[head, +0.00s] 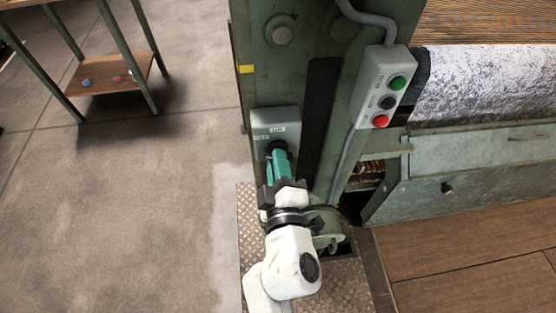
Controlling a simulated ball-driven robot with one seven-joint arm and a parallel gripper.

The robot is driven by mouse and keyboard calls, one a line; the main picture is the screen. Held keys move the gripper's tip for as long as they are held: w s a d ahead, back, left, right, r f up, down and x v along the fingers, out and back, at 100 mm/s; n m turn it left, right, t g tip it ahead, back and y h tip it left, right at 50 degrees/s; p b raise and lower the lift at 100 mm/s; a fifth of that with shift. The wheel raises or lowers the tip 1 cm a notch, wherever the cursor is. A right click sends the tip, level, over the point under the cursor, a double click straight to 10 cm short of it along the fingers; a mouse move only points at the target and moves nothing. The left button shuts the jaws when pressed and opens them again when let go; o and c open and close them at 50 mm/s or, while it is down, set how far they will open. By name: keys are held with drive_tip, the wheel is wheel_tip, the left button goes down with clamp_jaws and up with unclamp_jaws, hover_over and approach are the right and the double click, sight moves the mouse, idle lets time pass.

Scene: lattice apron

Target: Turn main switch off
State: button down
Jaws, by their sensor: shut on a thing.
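The main switch is a grey-green box (264,122) on the green machine post, with small white labels on its front. A dark knob or handle (270,147) shows at the lower front of the box. My gripper (277,158), with teal fingers, reaches up to this dark part and is shut on it. The fingers cover much of the handle, so its exact angle cannot be told.
A push-button box (371,88) with green, black and red buttons hangs right of the switch on the post. A grey conduit (346,160) runs down below it. A shelf table (112,72) stands at the far left. The concrete floor (150,200) at left is clear.

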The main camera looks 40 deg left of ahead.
drive_tip(key=n, duration=0.6)
drive_tip(key=shift+f, duration=0.2)
drive_tip(key=shift+s, duration=0.1)
idle(0.4)
drive_tip(key=c, duration=1.1)
unclamp_jaws()
drive_tip(key=shift+c, duration=0.2)
drive_tip(key=shift+p, duration=0.3)
drive_tip(key=p+v, duration=0.1)
drive_tip(key=v, duration=0.9)
drive_tip(key=shift+s+d, duration=0.2)
drive_tip(key=shift+s, duration=0.05)
